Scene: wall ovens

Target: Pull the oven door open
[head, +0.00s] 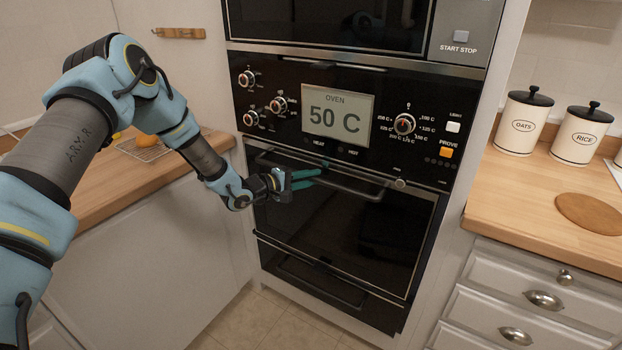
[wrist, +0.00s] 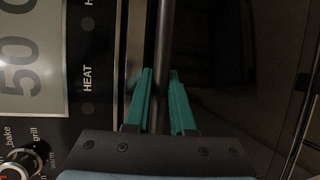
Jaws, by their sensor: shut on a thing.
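The oven door (head: 330,230) is a black glass panel below the control panel, and it looks closed. Its dark bar handle (head: 345,187) runs across the top of the door. My gripper (head: 312,179) reaches in from the left and is shut on the handle, left of its middle. In the wrist view the handle (wrist: 163,50) passes between the two teal fingers (wrist: 161,95), one on each side of it. The fingers hide a short stretch of the handle.
The control panel (head: 270,85) above has knobs and a display reading 50 C. A lower door (head: 325,285) sits beneath. Wooden counters flank the oven, the right one (head: 510,215) holding OATS (head: 522,125) and RICE (head: 580,135) canisters. Tiled floor (head: 250,320) shows in front.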

